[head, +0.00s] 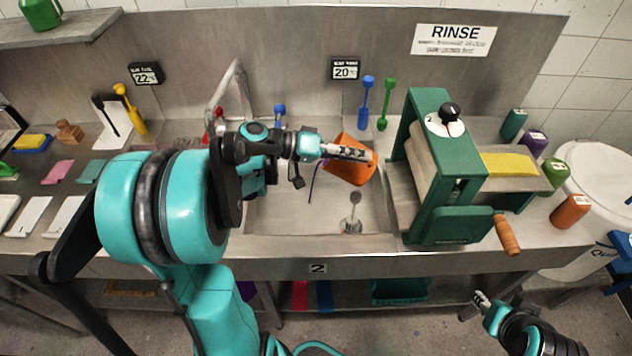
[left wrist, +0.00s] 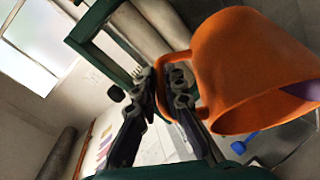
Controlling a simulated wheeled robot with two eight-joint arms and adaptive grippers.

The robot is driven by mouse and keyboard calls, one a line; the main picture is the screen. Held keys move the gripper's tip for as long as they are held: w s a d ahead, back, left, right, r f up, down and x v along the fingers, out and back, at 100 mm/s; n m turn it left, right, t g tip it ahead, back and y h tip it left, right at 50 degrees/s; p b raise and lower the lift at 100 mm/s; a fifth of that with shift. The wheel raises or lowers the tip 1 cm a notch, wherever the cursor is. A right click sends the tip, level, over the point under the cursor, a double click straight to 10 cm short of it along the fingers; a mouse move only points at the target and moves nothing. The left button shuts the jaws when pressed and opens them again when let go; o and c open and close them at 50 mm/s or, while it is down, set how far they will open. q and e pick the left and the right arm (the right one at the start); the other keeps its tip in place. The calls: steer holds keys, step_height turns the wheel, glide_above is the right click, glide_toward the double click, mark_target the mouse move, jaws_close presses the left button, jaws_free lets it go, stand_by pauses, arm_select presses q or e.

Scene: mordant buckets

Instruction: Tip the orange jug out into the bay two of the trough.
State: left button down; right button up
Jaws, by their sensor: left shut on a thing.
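The orange jug (head: 352,170) is tilted in the air over the sink basin (head: 280,215), above the front label "2" (head: 317,268). My left gripper (head: 350,152) is shut on its handle. In the left wrist view, the gripper (left wrist: 166,85) grips the handle of the jug (left wrist: 232,62), whose mouth faces down and right. Purple contents (left wrist: 303,89) show in the mouth. A thin dark purple streak (head: 315,180) runs from near the mouth down toward the basin. My right gripper (head: 482,298) is low at the right, away from the jug; its fingers are too small to judge.
A green wringer (head: 440,185) with a wooden handle stands right of the basin. Blue (head: 366,95) and green (head: 386,100) ladles stand at the back. Several small coloured bottles stand at the right.

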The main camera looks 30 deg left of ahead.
mark_target(331, 170)
arm_select(q)
steer(key=shift+s+a+t+h+b, duration=0.15)
steer(key=shift+a+t+h+b, duration=0.4)
steer(key=shift+b, duration=0.6)
stand_by(0.9)
steer(key=shift+s+a+f+n+h+b, duration=0.15)
steer(key=shift+a+h+b, duration=0.25)
steer(key=shift+a+b, duration=0.35)
steer(key=shift+s+a+f+n+h+b, duration=0.15)
steer(key=shift+a+h+b, duration=0.2)
steer(key=shift+a+b, duration=0.4)
stand_by(0.6)
steer(key=shift+s+a+f+t+h+b, duration=0.15)
steer(key=shift+a+t+h+b, duration=0.3)
steer(key=shift+b, duration=0.35)
steer(key=shift+s+a+f+t+h+b, duration=0.1)
steer(key=shift+a+h+b, duration=0.15)
steer(key=shift+a+b, duration=0.4)
stand_by(0.4)
